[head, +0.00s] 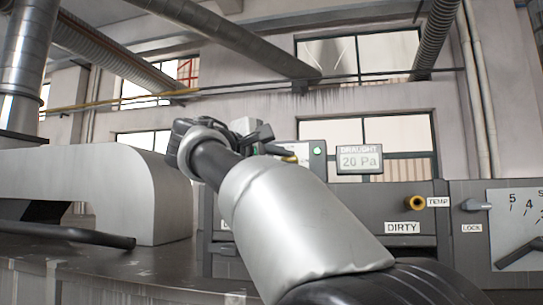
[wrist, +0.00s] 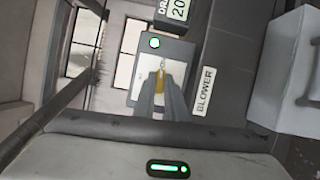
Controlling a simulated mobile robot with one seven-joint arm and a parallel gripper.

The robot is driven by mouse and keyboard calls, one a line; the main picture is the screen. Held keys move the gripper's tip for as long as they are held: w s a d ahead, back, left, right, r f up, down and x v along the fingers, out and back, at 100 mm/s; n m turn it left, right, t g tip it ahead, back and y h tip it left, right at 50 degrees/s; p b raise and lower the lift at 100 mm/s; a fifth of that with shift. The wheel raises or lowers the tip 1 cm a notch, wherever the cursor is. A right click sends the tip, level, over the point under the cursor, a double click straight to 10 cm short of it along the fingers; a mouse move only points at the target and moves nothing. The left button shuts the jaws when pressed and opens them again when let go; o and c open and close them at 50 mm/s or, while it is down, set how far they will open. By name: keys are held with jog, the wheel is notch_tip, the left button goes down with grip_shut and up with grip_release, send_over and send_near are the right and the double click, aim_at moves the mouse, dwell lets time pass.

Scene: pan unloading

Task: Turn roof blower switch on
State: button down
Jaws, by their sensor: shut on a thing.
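The blower switch is a yellow lever (wrist: 160,80) on a light plate, beside a label reading BLOWER (wrist: 204,91) in the wrist view. My gripper (wrist: 160,88) is shut on this lever, with a grey finger on each side of it. In the head view the lamp (head: 318,150) also shows green, and a bit of the yellow lever (head: 290,158) shows beside my gripper (head: 270,146). My arm hides most of the switch and its label there.
A draught display (head: 360,160) reads 20 Pa. A large rounded metal housing (head: 100,190) stands left of my arm.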

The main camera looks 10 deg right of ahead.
jog(key=shift+m, duration=0.6)
jog(key=c, duration=1.8)
grip_release()
jog(key=b+v, duration=0.1)
jog(key=v, duration=1.6)
jog(key=shift+s+a+r, duration=0.2)
jog(key=shift+r, duration=0.2)
